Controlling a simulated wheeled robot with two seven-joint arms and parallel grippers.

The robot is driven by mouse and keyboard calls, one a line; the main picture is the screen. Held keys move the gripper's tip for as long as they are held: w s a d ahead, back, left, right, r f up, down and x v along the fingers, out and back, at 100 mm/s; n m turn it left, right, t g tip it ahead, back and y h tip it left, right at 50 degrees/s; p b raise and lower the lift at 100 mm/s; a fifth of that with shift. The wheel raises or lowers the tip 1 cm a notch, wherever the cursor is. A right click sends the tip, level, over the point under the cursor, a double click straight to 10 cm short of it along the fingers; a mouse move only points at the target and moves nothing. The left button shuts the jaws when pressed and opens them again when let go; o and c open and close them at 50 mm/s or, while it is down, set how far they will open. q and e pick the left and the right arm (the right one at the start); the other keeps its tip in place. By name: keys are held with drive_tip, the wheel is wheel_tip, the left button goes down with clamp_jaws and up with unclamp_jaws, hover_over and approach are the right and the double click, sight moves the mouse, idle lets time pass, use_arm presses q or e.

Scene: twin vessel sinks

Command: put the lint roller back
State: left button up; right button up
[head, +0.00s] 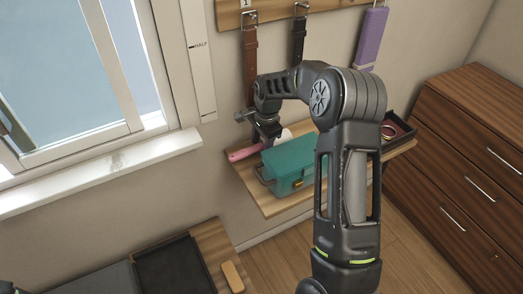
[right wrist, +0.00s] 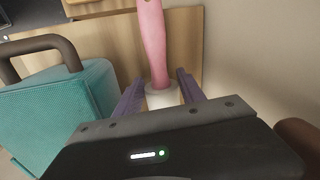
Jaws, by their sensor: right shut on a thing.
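The lint roller has a pink handle (head: 243,153) and a white roll, partly hidden behind my arm in the head view. My right gripper (head: 265,138) is shut on it over the wooden wall shelf (head: 268,207), left of and behind the teal box. In the right wrist view, my right gripper's fingers (right wrist: 159,88) stand on both sides of the white roll (right wrist: 162,97). The pink handle (right wrist: 151,42) points away from the gripper there. I cannot tell whether the roller touches the shelf. My left gripper is not clearly in view.
The teal box (head: 287,167) with a dark handle sits on the shelf. A dark tray (head: 397,130) with rings is at its right end. A wooden dresser (head: 465,130) stands right.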

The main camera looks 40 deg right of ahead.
drive_tip(key=shift+f, duration=0.9)
drive_tip(key=shift+r, duration=0.1)
drive_tip(key=shift+f+b, duration=0.2)
drive_tip(key=shift+b, duration=0.1)
drive_tip(key=o, duration=1.2)
